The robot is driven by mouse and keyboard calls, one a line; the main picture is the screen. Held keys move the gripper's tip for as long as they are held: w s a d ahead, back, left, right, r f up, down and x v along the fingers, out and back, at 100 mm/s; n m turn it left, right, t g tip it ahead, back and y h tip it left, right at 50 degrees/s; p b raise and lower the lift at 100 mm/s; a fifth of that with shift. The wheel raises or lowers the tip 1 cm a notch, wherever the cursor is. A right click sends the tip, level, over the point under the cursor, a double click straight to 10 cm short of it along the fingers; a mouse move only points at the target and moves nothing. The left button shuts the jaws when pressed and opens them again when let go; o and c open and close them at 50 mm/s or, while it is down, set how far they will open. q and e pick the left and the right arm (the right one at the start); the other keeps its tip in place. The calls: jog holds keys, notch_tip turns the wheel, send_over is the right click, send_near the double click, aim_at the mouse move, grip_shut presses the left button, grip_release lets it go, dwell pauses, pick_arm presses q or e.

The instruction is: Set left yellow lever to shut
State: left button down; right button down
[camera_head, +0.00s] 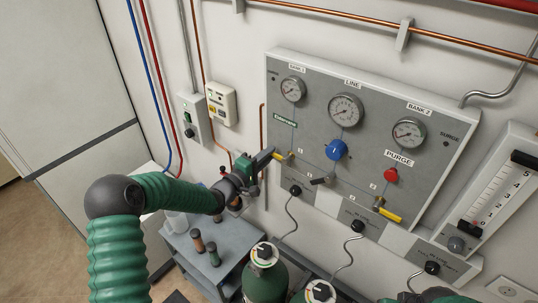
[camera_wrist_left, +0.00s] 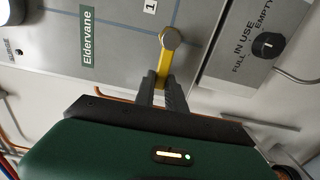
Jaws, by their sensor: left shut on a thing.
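The left yellow lever (camera_head: 281,156) is on the lower left of the grey gauge panel (camera_head: 320,130). In the left wrist view the lever (camera_wrist_left: 163,65) runs from its round metal pivot (camera_wrist_left: 170,38) down between my fingertips. My left gripper (camera_head: 271,157) is shut on the lever's free end, and its fingers (camera_wrist_left: 160,92) hide the tip. A label "1" (camera_wrist_left: 150,6) sits by the pivot. A second yellow lever (camera_head: 390,214) is at the panel's lower right, apart from the gripper.
A blue knob (camera_head: 337,149), a grey lever (camera_head: 321,179) and a red purge knob (camera_head: 390,175) sit on the panel. Black knobs (camera_head: 295,190) line its lower edge. Green cylinders (camera_head: 264,275) and a grey cart (camera_head: 190,255) stand below.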

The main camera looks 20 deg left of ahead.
pick_arm(q)
jog(key=shift+s+a+f, duration=0.1)
jog(key=shift+f, duration=0.3)
jog(key=c, duration=1.5)
grip_release()
jog(key=shift+o, duration=0.6)
jog(key=shift+r, duration=0.1)
jog(key=shift+a+r, duration=0.1)
jog(key=shift+a, duration=0.05)
jog(key=b+v, duration=0.4)
jog(key=v, duration=1.2)
jog(key=shift+s+a+b, duration=0.25)
jog(key=shift+s+b, duration=0.05)
jog(key=shift+s, duration=0.05)
